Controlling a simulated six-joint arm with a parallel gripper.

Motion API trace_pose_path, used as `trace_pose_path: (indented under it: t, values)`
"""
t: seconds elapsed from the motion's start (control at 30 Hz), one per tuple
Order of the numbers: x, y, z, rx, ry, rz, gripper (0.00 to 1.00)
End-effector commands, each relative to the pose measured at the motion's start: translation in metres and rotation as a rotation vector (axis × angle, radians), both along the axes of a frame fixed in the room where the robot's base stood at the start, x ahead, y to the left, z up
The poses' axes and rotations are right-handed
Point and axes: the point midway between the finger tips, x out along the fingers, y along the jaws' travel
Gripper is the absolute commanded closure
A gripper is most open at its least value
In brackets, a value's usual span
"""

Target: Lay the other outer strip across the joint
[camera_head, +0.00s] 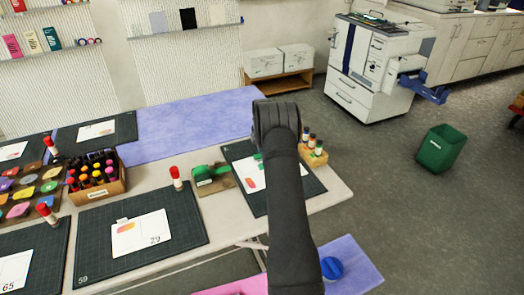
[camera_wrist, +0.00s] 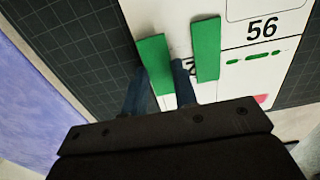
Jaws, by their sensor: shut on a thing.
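My gripper (camera_wrist: 161,78) is shut on a green strip (camera_wrist: 153,50), whose far end sticks out past the fingers over a white page. A second green strip (camera_wrist: 206,48) lies to its right on the page. The page (camera_wrist: 265,12) bears the number 56, and part of another printed mark is hidden by the gripper. I cannot tell whether the held strip touches the page. In the head view my arm covers the gripper and much of the page (camera_head: 244,167). The joint itself cannot be made out.
The page lies on a dark cutting mat (camera_head: 311,187) near the table's right end. A green dispenser-like item (camera_head: 212,178) and a red-capped glue stick (camera_head: 177,178) stand to its left. A wooden holder of bottles (camera_head: 316,156) stands to its right. A purple sheet (camera_head: 185,125) lies behind.

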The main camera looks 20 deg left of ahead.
Motion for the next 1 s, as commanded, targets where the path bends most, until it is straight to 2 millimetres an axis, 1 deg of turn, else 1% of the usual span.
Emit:
trace_pose_path:
  t: [0.17,0.8,0.83,0.9,0.93,1.0]
  values:
    - [-0.0002,-0.0001,-0.0041,0.0,0.0,0.0,0.85]
    - [-0.0001,-0.0001,-0.0037,0.0,0.0,0.0,0.85]
    - [-0.0001,-0.0001,-0.0037,0.0,0.0,0.0,0.7]
    - [-0.0001,-0.0001,-0.0037,0.0,0.0,0.0,0.56]
    - [-0.0001,-0.0001,-0.0037,0.0,0.0,0.0,0.51]
    - [-0.0001,-0.0001,-0.0037,0.0,0.0,0.0,0.49]
